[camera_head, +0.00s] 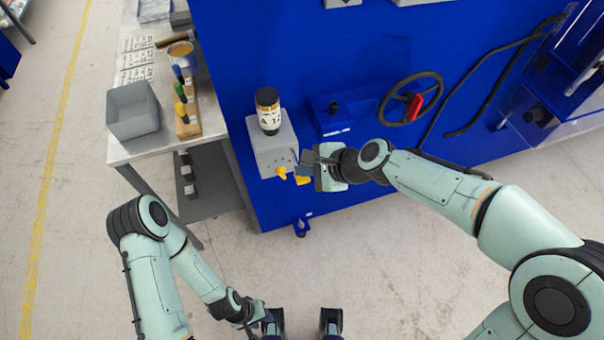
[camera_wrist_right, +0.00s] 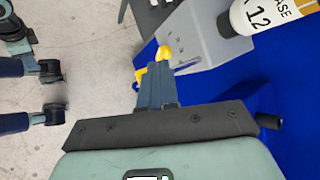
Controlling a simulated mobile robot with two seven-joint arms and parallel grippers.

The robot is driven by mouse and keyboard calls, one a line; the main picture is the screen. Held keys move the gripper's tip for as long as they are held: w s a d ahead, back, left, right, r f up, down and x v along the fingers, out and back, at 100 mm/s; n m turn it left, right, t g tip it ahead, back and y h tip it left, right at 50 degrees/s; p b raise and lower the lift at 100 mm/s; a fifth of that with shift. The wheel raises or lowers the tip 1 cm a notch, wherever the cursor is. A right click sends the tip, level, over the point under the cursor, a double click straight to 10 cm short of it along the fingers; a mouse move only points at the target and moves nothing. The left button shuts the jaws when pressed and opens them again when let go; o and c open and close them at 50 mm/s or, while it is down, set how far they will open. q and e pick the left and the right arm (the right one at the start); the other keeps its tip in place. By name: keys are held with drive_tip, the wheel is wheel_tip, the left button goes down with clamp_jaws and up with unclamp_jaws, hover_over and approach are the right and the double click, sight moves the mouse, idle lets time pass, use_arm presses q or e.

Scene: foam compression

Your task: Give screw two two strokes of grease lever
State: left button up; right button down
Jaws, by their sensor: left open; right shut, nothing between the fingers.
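The grease unit is a grey box (camera_head: 272,152) on the front of the blue machine, with a labelled grease cartridge (camera_head: 268,112) upright on top. Yellow lever parts (camera_head: 282,173) stick out at its lower front. My right gripper (camera_head: 305,166) is shut and empty beside them. In the right wrist view, its fingers (camera_wrist_right: 155,88) point at a yellow knob (camera_wrist_right: 163,53), which shows just past the tips; contact cannot be told. More yellow (camera_wrist_right: 139,76) is partly hidden behind the fingers. My left gripper (camera_head: 302,322) is open and empty, low over the floor. No screw can be clearly made out.
A table (camera_head: 150,148) at left holds a grey bin (camera_head: 132,110), a wooden rack with coloured-handled tools (camera_head: 186,112) and a round tin (camera_head: 181,52). A handwheel with a red handle (camera_head: 415,106) and black hoses are right of the box. The floor in front is clear.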

use_arm(q)
drive_tip(key=shift+s+f+b, duration=0.15)
drive_tip(key=shift+f+b, duration=0.4)
drive_tip(key=shift+s+f+b, duration=0.15)
drive_tip(key=shift+f+b, duration=0.4)
use_arm(e)
drive_tip(key=shift+f, duration=1.35)
use_arm(q)
drive_tip(key=shift+r, duration=0.15)
use_arm(e)
drive_tip(key=shift+r, duration=0.1)
use_arm(q)
drive_tip(key=shift+w+r+p, duration=0.3)
drive_tip(key=shift+r+p, duration=0.55)
drive_tip(key=shift+p, duration=0.05)
drive_tip(key=shift+w+r+p, duration=0.25)
drive_tip(key=shift+r+p, duration=0.6)
drive_tip(key=shift+p, duration=0.05)
use_arm(e)
drive_tip(key=shift+r, duration=1.7)
